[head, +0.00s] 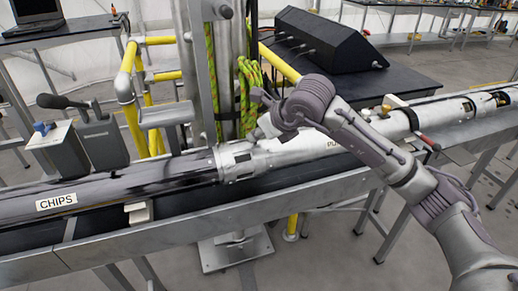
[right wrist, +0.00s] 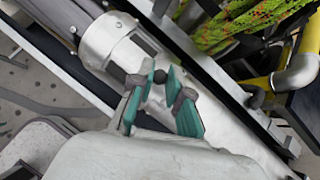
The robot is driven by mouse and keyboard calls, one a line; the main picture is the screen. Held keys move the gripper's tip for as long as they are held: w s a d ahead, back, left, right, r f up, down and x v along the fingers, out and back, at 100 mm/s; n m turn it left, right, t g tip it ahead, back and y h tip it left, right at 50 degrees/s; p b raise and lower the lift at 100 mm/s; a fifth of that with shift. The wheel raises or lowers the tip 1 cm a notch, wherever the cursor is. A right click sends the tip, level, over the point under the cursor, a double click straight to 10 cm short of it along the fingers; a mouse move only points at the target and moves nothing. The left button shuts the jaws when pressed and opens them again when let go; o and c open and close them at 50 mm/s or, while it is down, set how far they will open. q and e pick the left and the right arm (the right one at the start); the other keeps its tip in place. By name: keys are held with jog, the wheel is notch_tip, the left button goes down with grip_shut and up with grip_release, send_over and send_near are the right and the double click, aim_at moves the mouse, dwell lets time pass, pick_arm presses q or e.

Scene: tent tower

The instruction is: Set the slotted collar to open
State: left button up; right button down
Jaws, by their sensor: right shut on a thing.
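The slotted collar (head: 228,163) is a silvery ring with dark rectangular slots around the long pipe, mid-left in the head view. It also shows at the upper left in the right wrist view (right wrist: 113,50), where two slots look dark. My right gripper (head: 262,118) is over the pipe just right of the collar. In the right wrist view its teal-padded fingers (right wrist: 160,85) are closed in on a small dark knob (right wrist: 158,75) by the collar. How the knob joins the collar is partly hidden by the fingers. My left gripper is not in view.
A dark pipe section labelled CHIPS (head: 110,190) runs left along the metal bench. A vertical post with green rope (head: 247,85) and yellow rails (head: 133,85) stand close behind. A black console (head: 325,40) sits on a table behind. A grey box with blue knob (head: 45,140) is left.

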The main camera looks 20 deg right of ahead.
jog(key=shift+s+f+b, duration=0.2)
jog(key=shift+f+b, duration=0.1)
jog(key=shift+f, duration=0.05)
jog(key=shift+s, duration=0.35)
jog(key=shift+f, duration=0.1)
jog(key=c, duration=1.1)
grip_release()
jog(key=shift+s, duration=0.1)
jog(key=shift+r, duration=0.2)
jog(key=shift+r, duration=0.2)
jog(key=v, duration=1.1)
jog(key=shift+s+d+r, duration=0.2)
jog(key=shift+s, duration=0.05)
